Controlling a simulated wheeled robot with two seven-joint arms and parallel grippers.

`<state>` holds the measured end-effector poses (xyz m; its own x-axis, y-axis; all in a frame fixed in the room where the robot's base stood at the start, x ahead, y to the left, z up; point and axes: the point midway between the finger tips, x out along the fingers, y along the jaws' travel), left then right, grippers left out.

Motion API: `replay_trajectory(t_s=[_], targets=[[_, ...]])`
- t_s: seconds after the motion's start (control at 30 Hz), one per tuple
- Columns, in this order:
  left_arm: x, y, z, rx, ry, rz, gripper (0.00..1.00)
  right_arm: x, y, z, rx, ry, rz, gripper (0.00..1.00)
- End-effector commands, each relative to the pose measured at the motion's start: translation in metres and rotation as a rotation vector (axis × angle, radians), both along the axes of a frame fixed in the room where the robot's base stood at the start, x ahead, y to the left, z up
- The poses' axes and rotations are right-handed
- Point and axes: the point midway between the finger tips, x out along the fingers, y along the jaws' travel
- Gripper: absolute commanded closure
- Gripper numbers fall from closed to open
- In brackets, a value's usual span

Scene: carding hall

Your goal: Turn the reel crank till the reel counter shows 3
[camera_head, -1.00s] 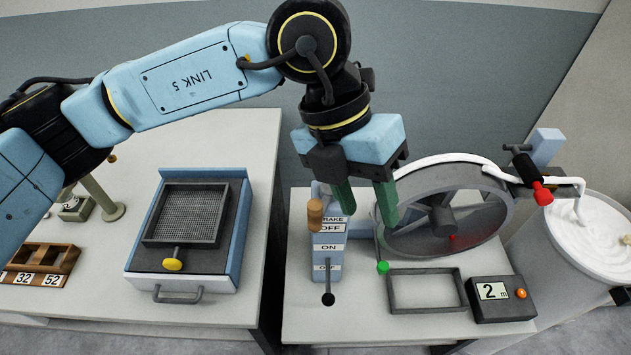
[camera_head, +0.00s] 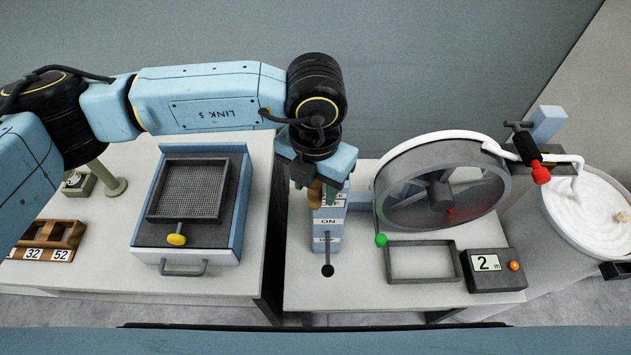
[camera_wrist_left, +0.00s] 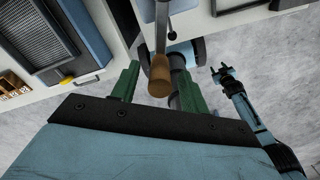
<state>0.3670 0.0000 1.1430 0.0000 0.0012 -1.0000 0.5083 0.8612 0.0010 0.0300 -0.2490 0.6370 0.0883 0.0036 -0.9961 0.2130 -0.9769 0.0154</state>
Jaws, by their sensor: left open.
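The reel (camera_head: 440,185) is a grey wheel with a white rim band at the right bench. A black grip (camera_head: 527,147) with a red end (camera_head: 541,173) sits at its upper right, seemingly the reel crank. The reel counter (camera_head: 487,263) shows 2 m. The brake post (camera_head: 328,222) has ON and OFF labels and a lever with a wooden knob (camera_head: 314,195). My left gripper (camera_head: 315,190) is open, its green fingers on either side of that knob, which also shows between them in the left wrist view (camera_wrist_left: 160,78). Contact is unclear. No gripper is at the crank.
A grey frame (camera_head: 388,265) and a green ball (camera_head: 381,240) are in front of the reel. A white-filled drum (camera_head: 590,210) stands right. A mesh tray (camera_head: 190,190) is on the left bench. A blue arm, probably my right, shows small in the wrist view (camera_wrist_left: 245,105).

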Motion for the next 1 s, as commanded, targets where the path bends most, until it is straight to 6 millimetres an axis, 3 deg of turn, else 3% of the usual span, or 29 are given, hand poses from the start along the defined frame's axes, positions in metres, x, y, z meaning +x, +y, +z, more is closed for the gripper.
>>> replay_trajectory(t_s=[0.13, 0.43, 0.8, 1.0], targets=[[-0.0006, -0.0002, -0.0105, -0.001, 0.001, -0.001, 0.55, 0.0012, 0.0002, 0.0027, 0.000, -0.002, 0.000, 0.51], [-0.0004, -0.0003, -0.0131, -0.001, 0.000, -0.002, 0.55, 0.0022, 0.0003, 0.0026, 0.001, -0.004, 0.000, 0.51], [-0.0003, -0.0004, -0.0126, -0.001, 0.000, -0.002, 1.00, 0.0026, 0.0003, 0.0027, 0.001, -0.005, 0.000, 0.51], [-0.0002, -0.0006, -0.0126, -0.001, 0.000, -0.001, 1.00, 0.0026, 0.0003, 0.0023, 0.001, -0.005, 0.000, 0.51]])
